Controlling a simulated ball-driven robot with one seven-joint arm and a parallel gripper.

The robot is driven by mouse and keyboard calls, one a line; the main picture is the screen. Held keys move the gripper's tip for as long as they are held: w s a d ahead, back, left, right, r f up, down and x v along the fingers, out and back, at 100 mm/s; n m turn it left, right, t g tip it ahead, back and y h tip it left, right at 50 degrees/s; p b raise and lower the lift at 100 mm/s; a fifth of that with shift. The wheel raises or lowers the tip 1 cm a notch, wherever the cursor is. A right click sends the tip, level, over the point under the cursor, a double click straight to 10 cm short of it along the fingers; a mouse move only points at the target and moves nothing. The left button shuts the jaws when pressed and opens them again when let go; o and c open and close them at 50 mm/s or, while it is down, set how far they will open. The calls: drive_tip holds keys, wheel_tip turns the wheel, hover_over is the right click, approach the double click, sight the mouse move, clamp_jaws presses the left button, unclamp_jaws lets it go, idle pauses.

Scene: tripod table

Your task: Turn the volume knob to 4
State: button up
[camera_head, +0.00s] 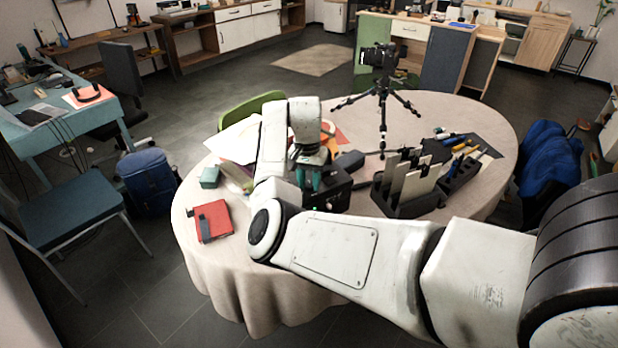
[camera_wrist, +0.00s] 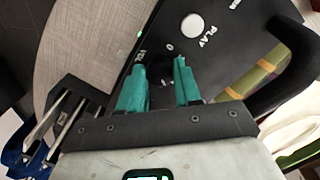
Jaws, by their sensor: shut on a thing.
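A black device (camera_head: 338,192) with a dark handle stands on the round table, partly hidden by my arm in the head view. In the wrist view its panel (camera_wrist: 205,62) shows a round white button marked PLAY (camera_wrist: 192,26) and a small green light. My gripper (camera_wrist: 160,68) points at the panel with its two teal fingers a small gap apart. The dark volume knob (camera_wrist: 160,78) sits between the fingers, and they are shut on it. The knob's pointer and scale numbers cannot be read. The head view shows my gripper (camera_head: 310,182) over the device.
On the cloth-covered table (camera_head: 460,112) a tripod with a camera (camera_head: 382,58) stands at the back. A black organizer (camera_head: 408,203) with upright plates is right of the device. A red book (camera_head: 213,222) and a small green box (camera_head: 210,177) lie left.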

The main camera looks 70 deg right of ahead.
sight(308, 183)
drive_tip(key=m, duration=0.5)
drive_tip(key=shift+m+p, duration=0.35)
drive_tip(key=shift+m, duration=0.05)
idle(0.4)
drive_tip(key=o, duration=1)
drive_tip(key=shift+o, duration=0.2)
drive_tip(key=shift+r, duration=0.1)
wheel_tip(308, 183, up, 11)
drive_tip(key=b, duration=0.1)
drive_tip(key=shift+w+d+f, duration=0.15)
drive_tip(key=shift+w+f, duration=0.05)
